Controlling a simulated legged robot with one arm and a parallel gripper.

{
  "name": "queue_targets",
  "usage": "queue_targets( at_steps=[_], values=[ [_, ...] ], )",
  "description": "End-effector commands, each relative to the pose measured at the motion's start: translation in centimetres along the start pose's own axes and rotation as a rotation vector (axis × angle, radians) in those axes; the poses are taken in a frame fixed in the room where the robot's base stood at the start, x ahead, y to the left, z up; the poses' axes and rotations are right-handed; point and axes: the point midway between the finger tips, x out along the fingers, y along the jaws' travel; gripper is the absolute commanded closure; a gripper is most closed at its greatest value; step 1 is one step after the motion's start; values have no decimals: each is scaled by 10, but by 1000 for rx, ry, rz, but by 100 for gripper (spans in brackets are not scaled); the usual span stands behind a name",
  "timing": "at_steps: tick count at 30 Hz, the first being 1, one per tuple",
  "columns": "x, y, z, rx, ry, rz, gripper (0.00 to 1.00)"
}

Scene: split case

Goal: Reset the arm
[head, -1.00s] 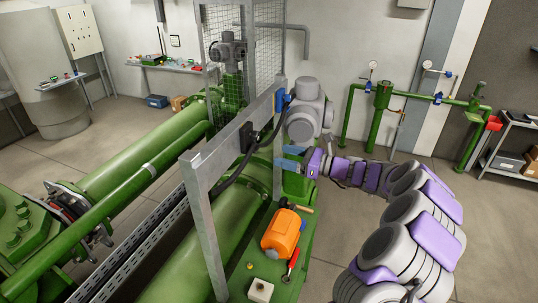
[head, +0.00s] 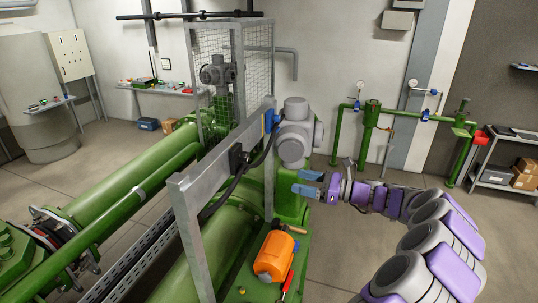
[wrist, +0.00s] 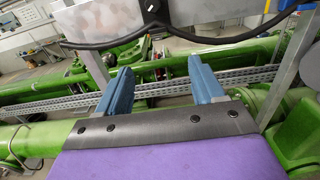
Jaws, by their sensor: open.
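My gripper (head: 311,183) is at the end of my grey and purple arm, which reaches in from the lower right in the head view. Its blue fingers point left, toward the grey metal frame (head: 190,240) and the green machine. In the wrist view, my gripper (wrist: 158,88) shows its two blue fingers spread wide apart with nothing between them. A grey rounded motor or valve unit (head: 296,132) is just above and behind the fingers. I cannot tell whether anything touches them.
An orange container (head: 273,256) and a red-handled tool (head: 286,285) lie on the green base below my gripper. A wire cage (head: 217,85) stands behind the frame. Green pipes (head: 367,135) run along the back wall, and a shelf (head: 498,170) stands far right. Open floor lies between.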

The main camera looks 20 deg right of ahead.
Motion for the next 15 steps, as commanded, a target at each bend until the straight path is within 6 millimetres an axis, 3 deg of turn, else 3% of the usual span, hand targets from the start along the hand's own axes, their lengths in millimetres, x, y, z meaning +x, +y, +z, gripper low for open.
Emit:
queue_targets(
  at_steps=[4,7,12,15],
  values=[
    [9,10,0,-20,9,27,32],
    [32,39,1,-84,38,103,32],
    [79,128,-8,-279,129,324,32],
    [94,185,-20,-409,188,463,32]
  ],
)
